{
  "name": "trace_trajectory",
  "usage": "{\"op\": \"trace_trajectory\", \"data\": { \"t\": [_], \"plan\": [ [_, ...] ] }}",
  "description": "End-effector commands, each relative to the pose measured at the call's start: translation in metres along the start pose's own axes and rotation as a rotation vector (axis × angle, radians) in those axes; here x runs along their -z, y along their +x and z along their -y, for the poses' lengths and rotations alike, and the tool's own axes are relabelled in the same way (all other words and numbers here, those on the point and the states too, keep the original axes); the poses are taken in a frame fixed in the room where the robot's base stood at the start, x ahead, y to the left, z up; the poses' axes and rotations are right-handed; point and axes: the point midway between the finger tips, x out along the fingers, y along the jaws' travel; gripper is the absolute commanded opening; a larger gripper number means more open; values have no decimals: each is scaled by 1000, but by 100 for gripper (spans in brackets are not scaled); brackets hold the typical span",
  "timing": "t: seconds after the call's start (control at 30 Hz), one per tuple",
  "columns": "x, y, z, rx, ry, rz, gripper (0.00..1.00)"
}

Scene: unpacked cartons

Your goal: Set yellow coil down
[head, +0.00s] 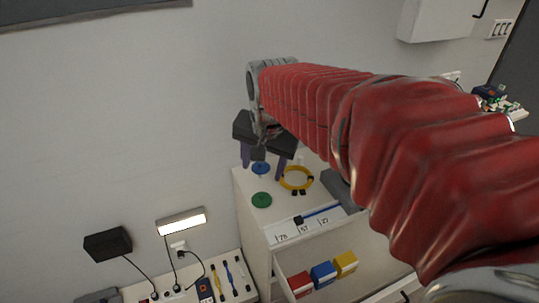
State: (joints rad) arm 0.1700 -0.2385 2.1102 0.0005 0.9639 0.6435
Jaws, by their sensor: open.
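A yellow coil (284,178) lies on the white top of a drawer cabinet (248,223). It looks like a ring with dark clips on its right side and near edge. My gripper (264,168) points down over the cabinet top, with its two purple-grey fingers spread apart. The right finger is close to the left part of the coil in the picture; I cannot tell whether it touches. Nothing shows between the fingers except a blue disc on the surface behind. My arm in its red sleeve crosses the right side of the view.
A blue disc (261,169) and a green disc (261,200) lie left of the coil. A blue-handled tool (318,214) lies near the front edge. Below, an open drawer (355,255) holds red, blue and yellow boxes. A lower surface at left holds pens and cables.

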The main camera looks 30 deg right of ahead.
Motion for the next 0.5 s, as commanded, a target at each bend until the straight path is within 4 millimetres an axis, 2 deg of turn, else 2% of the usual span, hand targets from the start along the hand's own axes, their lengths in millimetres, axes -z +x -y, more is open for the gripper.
{"op": "trace_trajectory", "data": {
  "t": [0.1,0.5],
  "plan": [
    [24,15,3,-27,126,20,55],
    [99,75,0,-118,548,64,55]
  ]
}}
